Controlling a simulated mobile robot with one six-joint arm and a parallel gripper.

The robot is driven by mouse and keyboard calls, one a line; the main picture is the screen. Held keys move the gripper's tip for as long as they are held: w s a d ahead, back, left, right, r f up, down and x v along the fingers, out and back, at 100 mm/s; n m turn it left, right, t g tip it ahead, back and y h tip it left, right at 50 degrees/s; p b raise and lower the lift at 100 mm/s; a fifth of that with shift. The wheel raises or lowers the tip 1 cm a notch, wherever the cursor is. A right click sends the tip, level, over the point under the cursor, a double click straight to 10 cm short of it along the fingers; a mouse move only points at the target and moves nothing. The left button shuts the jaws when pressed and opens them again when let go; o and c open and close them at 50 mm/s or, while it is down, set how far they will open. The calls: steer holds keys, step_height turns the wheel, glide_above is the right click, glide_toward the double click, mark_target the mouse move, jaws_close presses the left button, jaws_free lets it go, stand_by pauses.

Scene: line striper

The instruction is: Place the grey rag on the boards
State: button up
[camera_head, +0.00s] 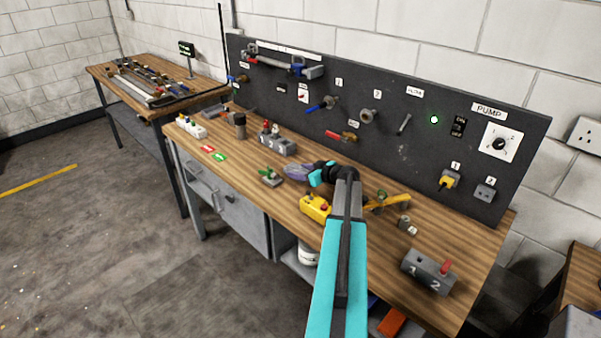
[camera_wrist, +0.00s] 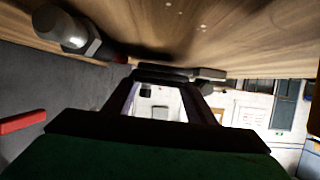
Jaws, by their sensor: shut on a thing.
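My gripper (camera_head: 287,170), with a teal wrist and purplish fingers, reaches left low over the wooden bench top (camera_head: 390,262). In the wrist view my gripper (camera_wrist: 166,76) has its fingertips together on a small dark grey thing, taken as the grey rag (camera_wrist: 208,73). Only a thin part of it shows and its shape is unclear. It is close to the wood surface; I cannot tell whether it touches. In the head view the rag is not distinct. I cannot pick out separate boards apart from the plank-like bench top.
A grey block with a green part (camera_head: 270,177) is just left of my fingertips. A yellow box (camera_head: 315,208) stands near the front edge, a grey switch box (camera_head: 428,272) at right. The black panel (camera_head: 400,85) rises behind. A second bench (camera_head: 150,85) stands at left.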

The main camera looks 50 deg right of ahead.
steer(key=shift+f, duration=0.55)
steer(key=shift+f+b, duration=0.2)
steer(key=shift+b, duration=0.1)
steer(key=o, duration=0.7)
steer(key=shift+o, duration=0.2)
steer(key=shift+r+p, duration=0.3)
steer(key=shift+p, duration=0.25)
steer(key=b+v, duration=0.1)
steer(key=v, duration=0.2)
steer(key=b+v, duration=0.2)
steer(key=v, duration=0.1)
steer(key=shift+s+f, duration=0.1)
steer(key=shift+f, duration=0.1)
steer(key=shift+s+r+b, duration=0.4)
steer(key=shift+s, duration=0.25)
